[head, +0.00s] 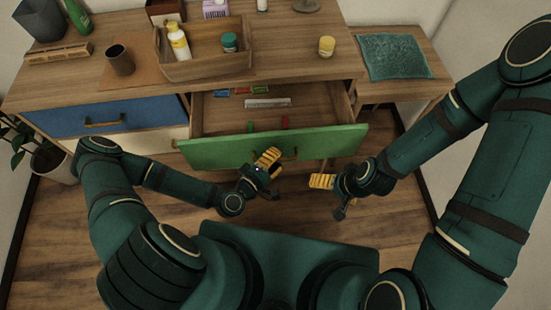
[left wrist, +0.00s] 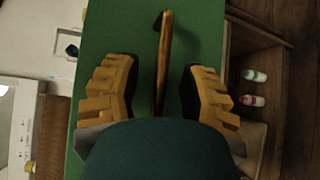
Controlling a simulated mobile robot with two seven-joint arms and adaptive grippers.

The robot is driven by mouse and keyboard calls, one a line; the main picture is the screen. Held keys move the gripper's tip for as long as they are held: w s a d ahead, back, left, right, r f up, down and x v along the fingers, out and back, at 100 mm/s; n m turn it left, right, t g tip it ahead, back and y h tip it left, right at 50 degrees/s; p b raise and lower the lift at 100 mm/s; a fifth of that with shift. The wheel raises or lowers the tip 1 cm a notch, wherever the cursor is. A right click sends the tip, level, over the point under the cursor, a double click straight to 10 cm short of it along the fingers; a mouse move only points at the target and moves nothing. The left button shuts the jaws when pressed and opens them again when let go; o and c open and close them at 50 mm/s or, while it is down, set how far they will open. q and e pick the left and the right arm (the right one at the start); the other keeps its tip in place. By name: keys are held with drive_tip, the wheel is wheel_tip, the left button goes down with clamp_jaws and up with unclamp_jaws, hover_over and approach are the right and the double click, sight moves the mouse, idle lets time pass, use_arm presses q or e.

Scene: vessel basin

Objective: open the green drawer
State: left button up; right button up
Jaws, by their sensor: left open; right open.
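The green drawer (head: 220,152) is pulled out from the wooden cabinet, and its inside shows. Its bar handle (head: 290,155) is on the front, partly hidden by my left gripper (head: 266,168). In the left wrist view the handle (left wrist: 165,55) lies between the two yellow-padded fingers of my left gripper (left wrist: 160,85), with gaps on both sides. The green front (left wrist: 140,30) is behind it. My left gripper is open. My right gripper (head: 332,192) is open and empty, to the right of the left one, in front of the drawer and apart from it.
Inside the drawer are a light bar-shaped item (head: 268,103) and several small coloured items. A closed blue drawer (head: 90,116) is at the left. On the top stand a wooden tray (head: 205,70) with bottles, a dark cup (head: 120,60) and a yellow jar (head: 326,46).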

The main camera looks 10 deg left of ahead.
use_arm(q)
wheel_tip(320, 180, up, 10)
drive_tip(key=shift+r, duration=0.1)
idle(0.4)
